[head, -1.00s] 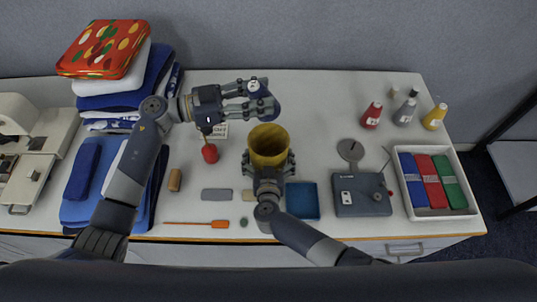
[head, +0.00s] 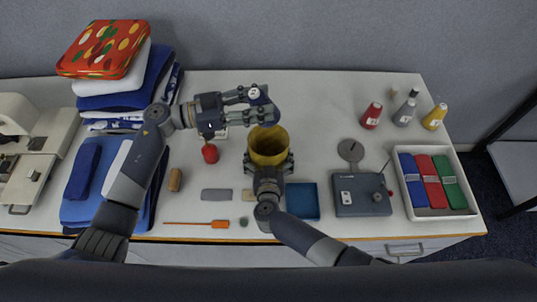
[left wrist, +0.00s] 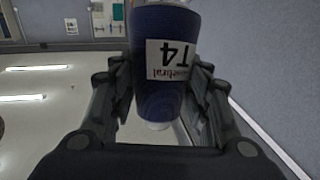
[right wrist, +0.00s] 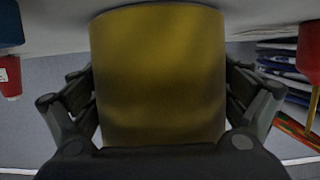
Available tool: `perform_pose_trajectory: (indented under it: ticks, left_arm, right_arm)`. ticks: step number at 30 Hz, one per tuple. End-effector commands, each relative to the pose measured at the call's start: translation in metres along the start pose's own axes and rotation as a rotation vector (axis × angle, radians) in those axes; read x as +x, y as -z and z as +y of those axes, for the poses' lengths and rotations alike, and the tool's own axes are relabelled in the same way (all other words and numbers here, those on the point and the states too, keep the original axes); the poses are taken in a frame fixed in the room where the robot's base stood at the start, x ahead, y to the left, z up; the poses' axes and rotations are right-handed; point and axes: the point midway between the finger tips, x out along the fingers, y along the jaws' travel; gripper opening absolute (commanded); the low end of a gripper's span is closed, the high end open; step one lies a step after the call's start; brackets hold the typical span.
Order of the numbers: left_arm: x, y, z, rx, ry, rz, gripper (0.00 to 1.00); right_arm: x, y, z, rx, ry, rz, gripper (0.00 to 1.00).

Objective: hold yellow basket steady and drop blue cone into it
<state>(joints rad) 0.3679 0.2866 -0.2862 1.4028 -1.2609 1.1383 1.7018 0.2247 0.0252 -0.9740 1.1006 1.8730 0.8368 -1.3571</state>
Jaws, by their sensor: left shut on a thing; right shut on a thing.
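The blue cone (head: 264,107) is a thread cone with a white label, held in my left gripper (head: 257,102). In the left wrist view the cone (left wrist: 165,95) stands between the two fingers, its label reading T4. The yellow basket (head: 268,142) is a round, open-topped bin standing on the table. My right gripper (head: 268,166) is shut on its near side. In the right wrist view the basket's wall (right wrist: 160,80) fills the space between the fingers. The cone is above the basket's far rim in the head view; its exact height over it cannot be told.
Red, grey and yellow cones (head: 434,118) stand at the back right. A white tray (head: 463,180) of folded cloths, a grey device (head: 361,194) and a blue square (head: 302,200) lie to the right. Stacked fabrics (head: 125,85) are at the left. A red object (head: 210,153) stands left of the basket.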

Motion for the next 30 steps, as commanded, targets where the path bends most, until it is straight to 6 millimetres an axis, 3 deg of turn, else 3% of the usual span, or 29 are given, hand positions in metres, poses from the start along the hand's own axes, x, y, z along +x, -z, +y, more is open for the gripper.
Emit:
perform_pose_trajectory:
  ticks: [30]
  left_arm:
    - [0.001,-0.071,-0.001,-0.001,0.0,0.001,0.15]
  right_arm:
    - [0.0,-0.001,0.001,-0.001,-0.001,-0.002,0.69]
